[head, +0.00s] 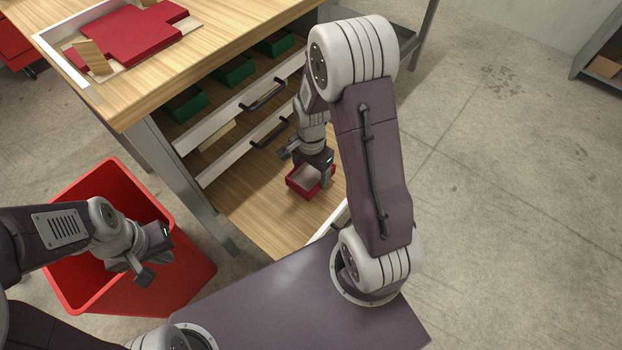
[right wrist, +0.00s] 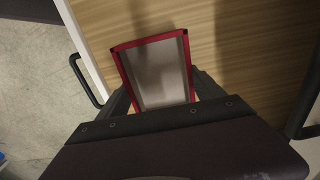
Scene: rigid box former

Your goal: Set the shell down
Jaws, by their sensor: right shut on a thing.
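The shell is a small open red box (head: 298,184) with a pale inside, low over the wooden floor of the open bottom drawer (head: 235,200). My right gripper (head: 308,172) reaches down from above and is shut on it. In the right wrist view the shell (right wrist: 157,72) sits between the two fingers, its open side facing the camera. I cannot tell whether its base touches the drawer floor. My left gripper (head: 160,258) is open and empty above the red bin (head: 185,285).
The workbench (head: 165,85) carries a tray with a flat red blank (head: 135,35) and a wooden block (head: 93,57). Green boxes (head: 235,70) stand in the drawer above. The drawer floor to the left of the shell is bare.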

